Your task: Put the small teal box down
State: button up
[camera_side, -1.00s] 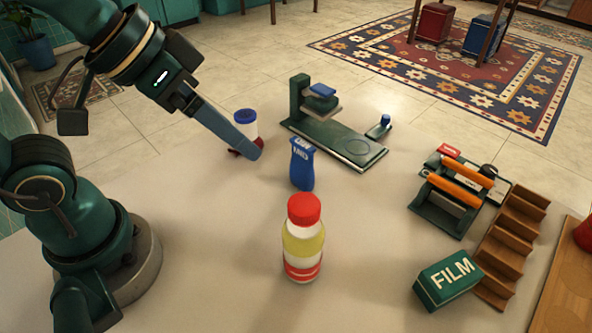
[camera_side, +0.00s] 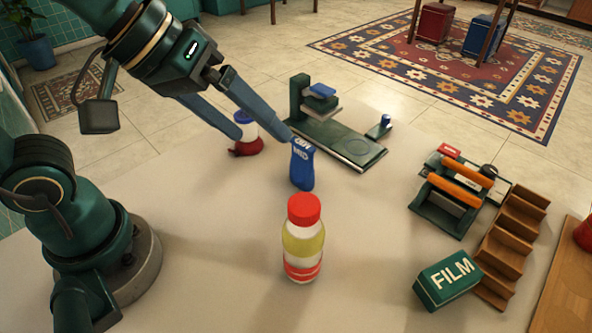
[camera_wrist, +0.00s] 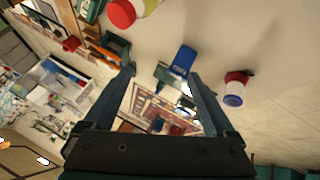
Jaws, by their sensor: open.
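The small teal box (camera_side: 449,280), with white FILM lettering, rests on the table beside the lower end of a stepped wooden rack (camera_side: 511,240). In the wrist view the teal box (camera_wrist: 88,9) shows at the top left edge, partly cut off. My gripper (camera_side: 262,137) is open and empty at the far side of the table, well away from the box. Its two fingers also show in the wrist view (camera_wrist: 163,72). One finger is close to a blue packet (camera_side: 302,165); I cannot tell if they touch.
A white jar (camera_side: 248,131) with blue lid and red base is near the left finger. A red-capped bottle (camera_side: 303,240) stands mid-table. A green stand (camera_side: 335,135) is behind, an orange-barred rack (camera_side: 447,195) at right. The front left table is clear.

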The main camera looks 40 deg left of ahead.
jog(key=w+d+r+n+h, duration=0.25)
jog(key=w+d+n, duration=0.45)
jog(key=d, duration=0.4)
jog(key=n+t, duration=0.2)
jog(key=n, duration=1.1)
send_over(460, 274)
jog(key=a, duration=0.4)
notch_tip(460, 274, down, 7)
jog(key=d+f+n, duration=0.1)
jog(key=f+n, duration=0.1)
jog(key=f, duration=0.1)
jog(key=s+d+f+n+y, duration=0.1)
jog(key=f+n, duration=0.4)
jog(key=f, duration=0.1)
jog(key=shift+s+d+y, duration=0.2)
jog(key=shift+d+y, duration=0.15)
jog(key=shift+d, duration=0.05)
jog(key=shift+f+n, duration=0.45)
jog(key=shift+n, duration=0.15)
jog(key=shift+x, duration=2.4)
grip_shut()
